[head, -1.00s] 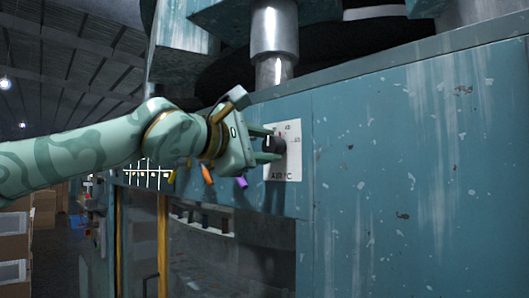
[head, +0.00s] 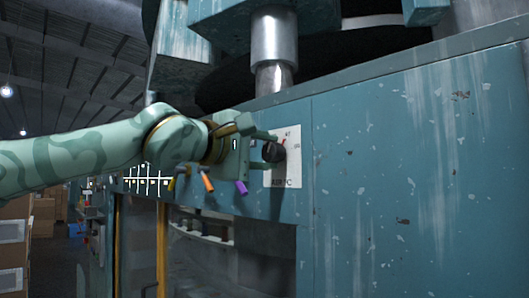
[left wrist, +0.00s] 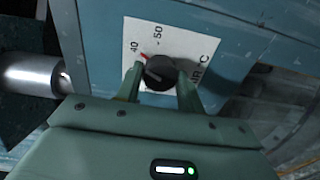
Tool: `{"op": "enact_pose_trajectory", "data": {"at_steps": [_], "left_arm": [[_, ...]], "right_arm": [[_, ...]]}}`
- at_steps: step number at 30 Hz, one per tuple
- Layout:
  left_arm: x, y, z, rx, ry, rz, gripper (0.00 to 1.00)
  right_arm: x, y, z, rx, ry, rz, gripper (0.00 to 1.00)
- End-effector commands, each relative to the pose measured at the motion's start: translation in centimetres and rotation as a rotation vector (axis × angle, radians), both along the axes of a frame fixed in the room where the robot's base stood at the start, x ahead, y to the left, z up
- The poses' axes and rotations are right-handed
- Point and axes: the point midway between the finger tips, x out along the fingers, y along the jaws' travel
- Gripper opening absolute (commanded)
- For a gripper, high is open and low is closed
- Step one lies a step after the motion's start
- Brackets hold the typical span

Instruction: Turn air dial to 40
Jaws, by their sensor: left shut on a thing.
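The air dial (head: 273,152) is a round black knob on a white scale plate (head: 294,172) marked in °C, fixed to the blue-green machine panel. In the left wrist view the dial (left wrist: 160,71) sits between my fingers, with the labels 40 and 50 beside it. A red mark shows at the knob's edge near the 40. My left gripper (head: 268,151) reaches in from the left and is shut on the knob, one finger on each side. The fingers hide parts of its rim, and I cannot read the knob's setting surely. My right gripper is not in view.
A metal column (head: 273,50) rises behind the panel's top edge. Below the gripper is an opening in the machine. Cardboard boxes (head: 14,245) stand at the far left. The panel right of the dial is flat and clear.

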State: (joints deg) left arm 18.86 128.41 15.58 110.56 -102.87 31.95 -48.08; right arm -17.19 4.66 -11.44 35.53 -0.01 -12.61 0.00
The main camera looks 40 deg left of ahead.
Motion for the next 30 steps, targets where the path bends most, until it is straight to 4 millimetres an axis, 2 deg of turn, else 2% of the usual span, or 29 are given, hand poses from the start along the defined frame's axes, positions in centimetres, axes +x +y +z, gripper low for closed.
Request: {"op": "enact_pose_trajectory", "data": {"at_steps": [6, 7, 9, 17, 20, 23, 30], "left_arm": [[0.0, 0.0, -0.1, -0.001, 0.002, 0.0, 0.15], [0.0, 0.0, -0.1, -0.001, 0.002, 0.0, 0.46], [0.0, 0.0, -0.1, -0.001, 0.002, 0.0, 0.59], [0.0, 0.0, 0.0, -0.001, 0.001, 0.0, 0.59], [-0.6, 0.1, 0.0, 0.0, -0.001, 0.0, 0.59], [-2.1, 0.2, 0.1, -0.002, -0.005, 0.0, 0.59], [-8.5, 0.6, 0.0, -0.004, -0.008, -0.002, 0.59]], "right_arm": [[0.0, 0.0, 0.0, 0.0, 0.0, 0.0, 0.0], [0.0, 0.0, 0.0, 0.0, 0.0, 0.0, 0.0], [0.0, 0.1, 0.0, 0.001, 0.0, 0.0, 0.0], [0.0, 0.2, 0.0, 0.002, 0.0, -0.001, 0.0], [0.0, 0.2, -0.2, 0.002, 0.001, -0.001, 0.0], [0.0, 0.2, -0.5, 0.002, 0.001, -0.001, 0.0], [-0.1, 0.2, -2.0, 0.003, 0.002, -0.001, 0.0]]}}
